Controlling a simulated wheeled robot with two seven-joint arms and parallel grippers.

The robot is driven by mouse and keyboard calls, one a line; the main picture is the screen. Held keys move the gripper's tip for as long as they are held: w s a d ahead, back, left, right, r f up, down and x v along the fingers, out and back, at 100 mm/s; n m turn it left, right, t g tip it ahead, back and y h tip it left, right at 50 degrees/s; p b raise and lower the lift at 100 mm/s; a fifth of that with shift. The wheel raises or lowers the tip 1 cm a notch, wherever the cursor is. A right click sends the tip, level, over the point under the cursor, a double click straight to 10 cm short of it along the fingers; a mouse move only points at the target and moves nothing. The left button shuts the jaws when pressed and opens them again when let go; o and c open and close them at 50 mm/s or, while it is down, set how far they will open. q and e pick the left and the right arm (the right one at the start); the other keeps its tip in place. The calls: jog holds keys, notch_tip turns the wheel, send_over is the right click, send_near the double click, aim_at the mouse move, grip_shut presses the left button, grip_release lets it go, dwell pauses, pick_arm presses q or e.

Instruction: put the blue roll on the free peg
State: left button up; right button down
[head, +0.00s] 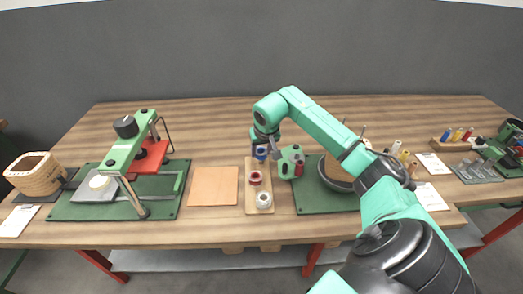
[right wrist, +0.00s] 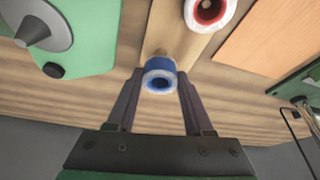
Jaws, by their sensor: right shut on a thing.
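The blue roll (head: 261,153) is at the far end of the wooden peg board (head: 250,203). My right gripper (head: 262,147) comes down over it from behind. In the right wrist view the blue roll (right wrist: 159,78) sits between the two dark fingers of my right gripper (right wrist: 160,73), which are shut on it. I cannot tell whether it is clear of the board. No free peg shows clearly. My left gripper is not in view.
A tan square plate (head: 214,186) lies left of the board. Further left is a green press (head: 130,153) on a green base. To the right, a small green machine (head: 290,162) and a round dark dish (head: 333,176) stand on a green mat (head: 312,198). My right arm crosses over this mat.

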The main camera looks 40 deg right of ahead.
jog(key=shift+f, duration=0.25)
jog(key=shift+f+b, duration=0.4)
jog(key=shift+f, duration=0.1)
dwell(0.4)
jog(key=shift+f+b, duration=0.4)
jog(key=shift+f, duration=0.15)
grip_release()
dwell(0.5)
